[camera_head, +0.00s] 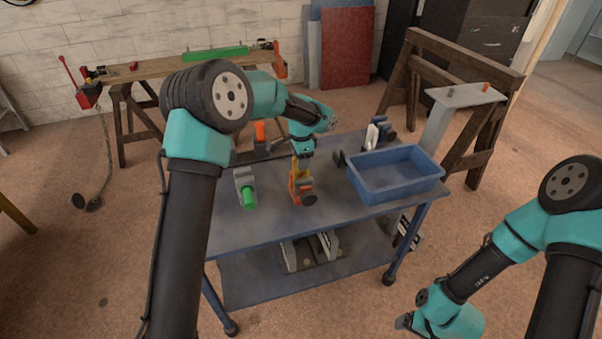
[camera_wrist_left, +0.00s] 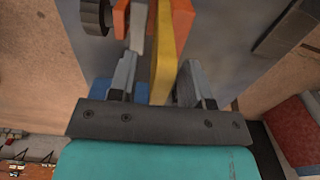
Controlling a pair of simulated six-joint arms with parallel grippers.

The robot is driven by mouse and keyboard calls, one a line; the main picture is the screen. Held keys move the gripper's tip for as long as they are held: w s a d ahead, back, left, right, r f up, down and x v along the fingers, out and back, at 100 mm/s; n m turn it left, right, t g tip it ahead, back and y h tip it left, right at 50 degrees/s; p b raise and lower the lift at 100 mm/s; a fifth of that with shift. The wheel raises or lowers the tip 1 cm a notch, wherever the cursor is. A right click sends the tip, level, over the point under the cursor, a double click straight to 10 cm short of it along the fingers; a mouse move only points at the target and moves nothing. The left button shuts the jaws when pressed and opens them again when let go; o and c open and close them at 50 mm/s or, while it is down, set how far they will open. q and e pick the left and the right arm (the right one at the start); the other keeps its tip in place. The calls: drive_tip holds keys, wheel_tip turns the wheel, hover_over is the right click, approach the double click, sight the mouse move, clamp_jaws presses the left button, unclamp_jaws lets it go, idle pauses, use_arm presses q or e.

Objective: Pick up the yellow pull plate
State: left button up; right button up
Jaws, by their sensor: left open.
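The yellow pull plate (camera_head: 295,170) stands upright on an orange clamp-like part with a dark round knob (camera_head: 309,199) on the blue cart. In the left wrist view the yellow plate (camera_wrist_left: 166,45) runs between the two fingers of my left gripper (camera_wrist_left: 160,85), with a visible gap to the right finger. My left gripper (camera_head: 301,158) is open just above the orange part (camera_wrist_left: 180,20). Whether the left finger touches the plate I cannot tell. My right gripper (camera_head: 405,321) is low at the bottom right, away from the cart; its fingers are not clear.
On the cart (camera_head: 270,225) a grey part with a green cylinder (camera_head: 248,197) stands left of the orange part. A blue bin (camera_head: 395,185) is at the right. An orange-handled item (camera_head: 260,132) and dark parts (camera_head: 383,130) stand behind. The front middle is clear.

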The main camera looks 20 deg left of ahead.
use_arm(q)
wheel_tip(320, 180, down, 2)
drive_tip(key=shift+f, duration=0.15)
idle(0.4)
clamp_jaws()
idle(0.3)
